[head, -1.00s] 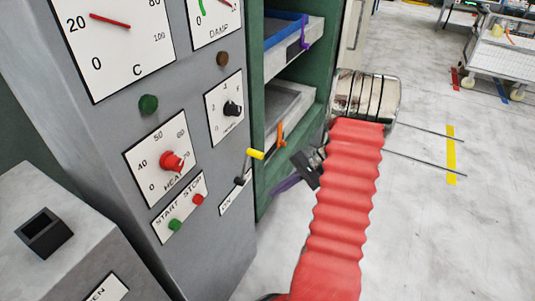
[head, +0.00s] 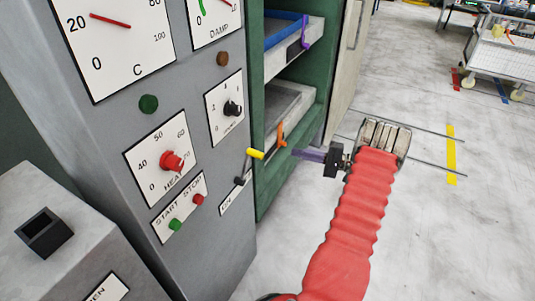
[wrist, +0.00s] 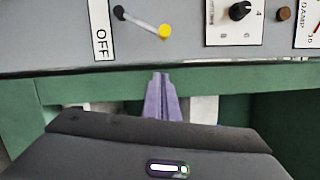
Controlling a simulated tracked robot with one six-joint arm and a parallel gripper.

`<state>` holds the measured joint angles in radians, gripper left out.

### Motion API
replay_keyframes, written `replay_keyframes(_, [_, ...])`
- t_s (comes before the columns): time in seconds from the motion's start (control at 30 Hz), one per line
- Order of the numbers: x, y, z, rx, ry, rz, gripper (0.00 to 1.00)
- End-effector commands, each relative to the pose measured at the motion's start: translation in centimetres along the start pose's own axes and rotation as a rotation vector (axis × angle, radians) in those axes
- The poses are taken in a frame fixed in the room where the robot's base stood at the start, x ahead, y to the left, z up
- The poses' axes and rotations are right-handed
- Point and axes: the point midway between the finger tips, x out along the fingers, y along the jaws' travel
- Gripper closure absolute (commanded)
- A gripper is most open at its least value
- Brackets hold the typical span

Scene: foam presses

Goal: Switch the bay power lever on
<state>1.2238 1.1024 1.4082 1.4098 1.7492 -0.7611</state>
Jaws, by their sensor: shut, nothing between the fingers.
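The power lever is a thin grey rod with a yellow knob (head: 256,154) on the right edge of the grey control panel. In the head view it slants up and right from its dark pivot (head: 239,181), above a label plate reading ON. In the wrist view the yellow knob (wrist: 165,31) lies right of the pivot, and an OFF label (wrist: 101,28) is beside the pivot on the left. My gripper (head: 295,152), with purple fingers, is right of the knob, apart from it and pointing left. Its fingers (wrist: 161,76) are shut and empty.
The green press frame (head: 262,205) stands beside the panel, with shelves and an orange handle (head: 281,133) close to my fingers. A red heat knob (head: 171,162) and the start and stop buttons are left of the lever.

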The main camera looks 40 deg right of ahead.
Motion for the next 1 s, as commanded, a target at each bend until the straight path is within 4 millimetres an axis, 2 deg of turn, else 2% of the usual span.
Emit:
replay_keyframes(0.27, [0.3, 0.0, 0.0, 0.002, -0.001, 0.002, 1.0])
replay_keyframes(0.43, [1.6, 0.0, 0.0, 0.003, -0.002, 0.002, 1.0])
replay_keyframes(1.0, [10.1, 0.1, 0.1, 0.004, -0.002, 0.003, 1.0])
